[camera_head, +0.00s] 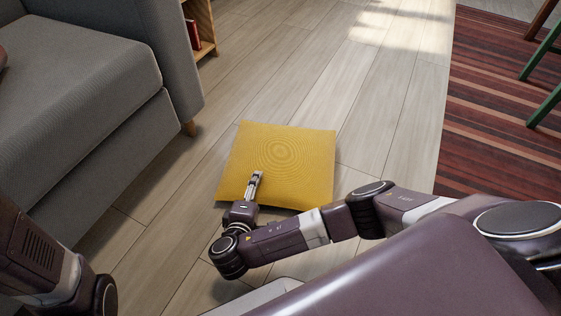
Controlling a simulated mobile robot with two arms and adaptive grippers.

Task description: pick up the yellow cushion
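The yellow cushion (290,153) lies flat on the wooden floor in the middle of the head view. It is square with a pattern of concentric rings. My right gripper (257,176) is over the cushion's near left part, its fingers pointing away from me. The fingers look close together, but they are too small to tell whether they are open or shut, or whether they touch the cushion. My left arm shows at the lower left edge; its gripper is out of the picture.
A grey sofa (85,85) stands on the left, with a wooden foot (189,128) near the cushion. A wooden shelf (203,25) with a red book is behind it. A striped red rug (495,110) and green chair legs (545,105) are on the right. The floor (330,80) beyond the cushion is clear.

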